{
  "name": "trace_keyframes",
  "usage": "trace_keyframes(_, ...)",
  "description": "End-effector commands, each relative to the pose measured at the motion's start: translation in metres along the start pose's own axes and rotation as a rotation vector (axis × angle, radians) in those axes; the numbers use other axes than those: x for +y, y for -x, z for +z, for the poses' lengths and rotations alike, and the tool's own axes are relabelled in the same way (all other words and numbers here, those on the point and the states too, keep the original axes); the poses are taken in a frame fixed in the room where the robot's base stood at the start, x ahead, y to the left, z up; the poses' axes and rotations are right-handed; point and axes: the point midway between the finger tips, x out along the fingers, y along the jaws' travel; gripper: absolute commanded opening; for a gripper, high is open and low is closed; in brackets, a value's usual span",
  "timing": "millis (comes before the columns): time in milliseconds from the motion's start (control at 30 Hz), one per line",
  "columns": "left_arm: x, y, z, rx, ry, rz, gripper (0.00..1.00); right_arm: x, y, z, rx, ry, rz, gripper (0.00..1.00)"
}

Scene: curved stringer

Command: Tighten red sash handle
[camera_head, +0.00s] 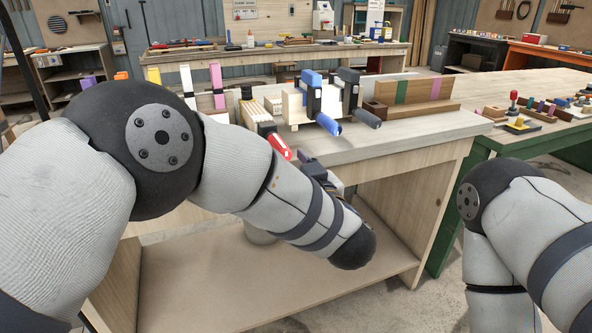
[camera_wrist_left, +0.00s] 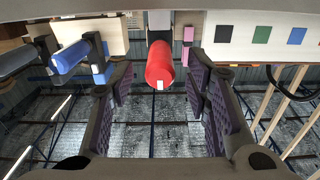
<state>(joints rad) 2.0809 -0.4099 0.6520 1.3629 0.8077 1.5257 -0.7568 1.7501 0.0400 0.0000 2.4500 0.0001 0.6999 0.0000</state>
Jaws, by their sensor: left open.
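The red sash handle (camera_head: 280,147) sticks out past the front edge of the bench, left of a blue handle (camera_head: 328,124) and a dark grey handle (camera_head: 366,118). My left gripper (camera_head: 322,174) is beside it, partly hidden behind my left forearm. In the left wrist view the red handle (camera_wrist_left: 160,66) points toward the camera, between the two purple-padded fingers of my open left gripper (camera_wrist_left: 160,88). Gaps show on both sides of it, so the fingers do not appear to touch it. My right arm is at the right, but its gripper is out of the picture.
The wooden workbench (camera_head: 400,138) has an open lower shelf (camera_head: 250,285). Clamps and a wooden block with green and purple strips (camera_head: 418,91) stand on the top. A green bench (camera_head: 480,165) with small parts adjoins on the right.

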Motion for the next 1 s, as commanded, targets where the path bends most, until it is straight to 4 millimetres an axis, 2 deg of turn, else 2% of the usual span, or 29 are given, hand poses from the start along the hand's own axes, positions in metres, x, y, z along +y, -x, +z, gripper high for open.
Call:
trace_keyframes(100, 0.0, 0.032, 0.001, -0.003, 0.0, 0.002, 0.44, 0.0, 0.0, 0.0, 0.0, 0.0, 0.0, 1.0)
trace_keyframes(300, 0.0, 0.064, 0.001, -0.001, 0.001, 0.001, 0.44, 0.0, 0.0, 0.0, 0.0, 0.0, 0.0, 1.0)
trace_keyframes(700, 0.0, 0.071, 0.001, -0.001, 0.001, 0.0, 0.44, 0.0, 0.0, 0.0, 0.0, 0.0, 0.0, 1.0)
trace_keyframes(1000, 0.0, 0.094, 0.0, -0.001, 0.0, 0.0, 0.44, 0.0, 0.0, 0.0, 0.0, 0.0, 0.0, 1.0)
